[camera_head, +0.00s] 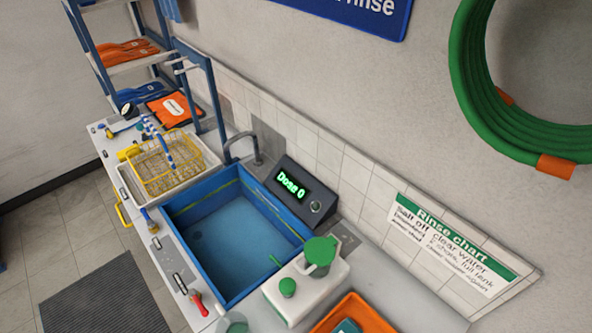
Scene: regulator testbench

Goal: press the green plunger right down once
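A white block-shaped unit (303,291) stands on the counter just right of the blue sink. A small round green knob (287,287) sits raised on its front part, and a larger green piece (320,252) stands on it farther back. I cannot tell for certain which of the two is the plunger; the small knob looks most like one. A small green tip (275,261) points toward the sink. A dark display box (299,191) behind the sink reads "Dose 0" in green. Neither of my grippers is in view.
The blue sink (185,205) holds shallow water, with a grey tap (243,146) behind. An orange tray (352,312) lies close right of the white unit. A clear cup (232,323) and red-handled tool (198,303) are near the front edge. A yellow basket (165,165) stands left.

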